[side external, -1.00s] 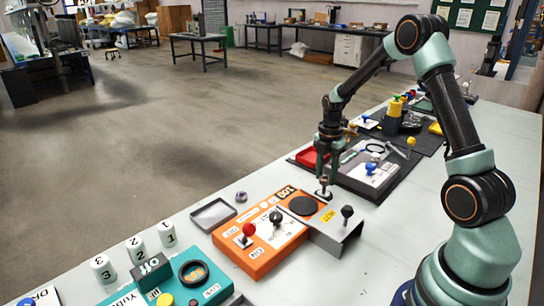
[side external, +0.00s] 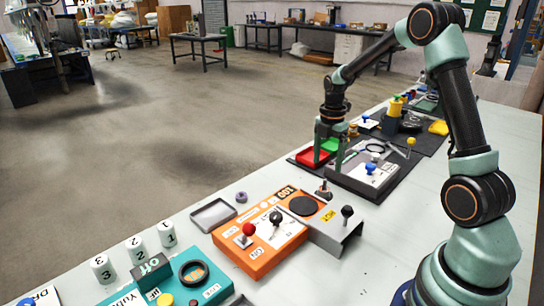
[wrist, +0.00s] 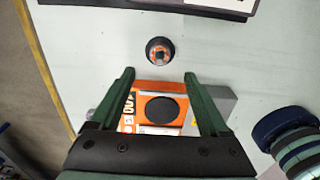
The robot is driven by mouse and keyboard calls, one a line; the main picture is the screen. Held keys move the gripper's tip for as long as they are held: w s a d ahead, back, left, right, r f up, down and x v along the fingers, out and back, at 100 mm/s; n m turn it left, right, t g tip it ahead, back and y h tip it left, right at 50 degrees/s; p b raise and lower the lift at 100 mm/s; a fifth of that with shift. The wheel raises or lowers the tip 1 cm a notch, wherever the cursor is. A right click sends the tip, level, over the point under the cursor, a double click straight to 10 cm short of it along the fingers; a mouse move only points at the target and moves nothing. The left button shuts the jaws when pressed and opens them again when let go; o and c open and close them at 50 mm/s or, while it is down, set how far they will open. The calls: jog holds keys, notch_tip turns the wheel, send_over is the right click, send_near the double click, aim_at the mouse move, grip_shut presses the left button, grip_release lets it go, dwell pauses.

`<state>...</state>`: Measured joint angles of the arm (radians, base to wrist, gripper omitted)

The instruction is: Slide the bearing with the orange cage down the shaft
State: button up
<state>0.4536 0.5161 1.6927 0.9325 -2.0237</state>
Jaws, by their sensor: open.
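The shaft (side external: 323,187) stands upright on a small dark base on the pale bench, just beyond the orange control box. In the wrist view, the bearing with the orange cage (wrist: 159,51) appears as a dark ring with orange inside, around the shaft seen from above. How far down the shaft it sits I cannot tell. My gripper (side external: 328,166) is open and empty above the shaft, its green fingers spread apart. In the wrist view my gripper (wrist: 160,76) shows the bearing just beyond its fingertips, clear of both.
An orange control box (side external: 255,262) with a red knob and a grey bracket (side external: 336,238) lie on the near side. A small purplish ring (side external: 241,197) and a shallow grey tray (side external: 213,215) lie to the left. A red tray (side external: 312,157) and a dark mat lie beyond.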

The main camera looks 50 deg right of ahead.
notch_tip(320, 180, up, 7)
jog(key=shift+f, duration=0.15)
dwell(0.9)
jog(key=s+a+r+m+t, duration=0.2)
jog(key=s+a+r+m, duration=0.2)
jog(key=a+m, duration=0.5)
jog(key=s+a+r+m+t, duration=0.3)
jog(key=s+a+r+m, duration=0.1)
jog(key=s+a+m, duration=0.3)
jog(key=shift+s+a+m+t, duration=0.3)
jog(key=shift+a+m, duration=0.7)
jog(key=shift+a, duration=0.75)
jog(key=shift+r, duration=0.1)
jog(key=shift+c, duration=0.3)
